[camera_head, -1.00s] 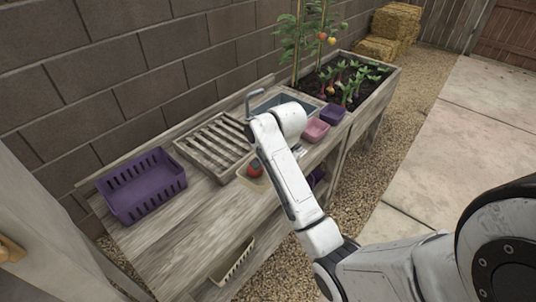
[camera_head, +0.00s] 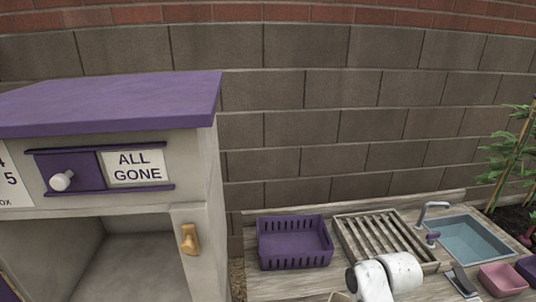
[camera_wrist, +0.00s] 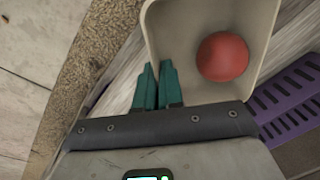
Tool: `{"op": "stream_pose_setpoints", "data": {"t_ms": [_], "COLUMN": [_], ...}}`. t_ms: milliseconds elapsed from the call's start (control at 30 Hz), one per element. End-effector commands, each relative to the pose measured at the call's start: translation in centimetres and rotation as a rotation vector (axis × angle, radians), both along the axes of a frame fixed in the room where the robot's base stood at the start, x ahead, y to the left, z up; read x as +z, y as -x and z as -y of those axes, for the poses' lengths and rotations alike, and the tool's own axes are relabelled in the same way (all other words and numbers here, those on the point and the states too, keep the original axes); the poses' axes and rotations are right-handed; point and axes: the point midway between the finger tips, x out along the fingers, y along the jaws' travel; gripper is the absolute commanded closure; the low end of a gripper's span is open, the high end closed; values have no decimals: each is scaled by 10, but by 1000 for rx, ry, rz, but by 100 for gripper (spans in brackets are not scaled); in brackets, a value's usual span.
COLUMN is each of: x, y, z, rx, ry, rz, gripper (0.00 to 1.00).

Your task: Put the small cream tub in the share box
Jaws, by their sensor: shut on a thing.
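The small cream tub (camera_wrist: 257,17) fills the upper right of the wrist view, with a red round thing (camera_wrist: 222,57) inside it. My gripper (camera_wrist: 157,68) is shut on the tub's near-left wall, its green fingers close together. In the head view my gripper is hidden. The share box (camera_head: 150,105) stands at the left of the head view, a pale cabinet with a purple roof and an "ALL GONE" sign (camera_head: 137,166). Its lower compartment (camera_head: 135,265) is open at the front and looks empty in the part I see.
A purple slotted crate (camera_head: 295,243), a slatted wooden rack (camera_head: 385,238) and a sink (camera_head: 468,243) sit on the bench right of the share box. A pink tub (camera_head: 502,279) is farther right. A wooden handle (camera_head: 189,239) juts from the share box's front. A block wall stands behind.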

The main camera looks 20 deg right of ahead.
Motion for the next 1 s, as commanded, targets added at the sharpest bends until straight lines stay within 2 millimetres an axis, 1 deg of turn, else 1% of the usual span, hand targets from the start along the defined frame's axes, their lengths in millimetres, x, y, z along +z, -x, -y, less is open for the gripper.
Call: {"op": "stream_pose_setpoints", "data": {"t_ms": [33, 100, 200, 300, 400, 500, 600, 700, 1000], "x": [-8, -17, -29, -39, -47, -51, -54, -55, -55], "y": [-5, -9, -13, -12, -11, -9, -8, -7, -7], "z": [-23, -50, -86, -116, -140, -155, -165, -169, -168], "rx": [108, 255, 451, 615, 743, 832, 889, 910, 908], "ry": [-2, -3, -6, -8, -11, -14, -15, -15, -16], "rz": [-3, -4, -2, -1, 2, 4, 6, 7, 7], "gripper": [100, 100, 100, 100, 100, 100, 100, 100, 100]}}
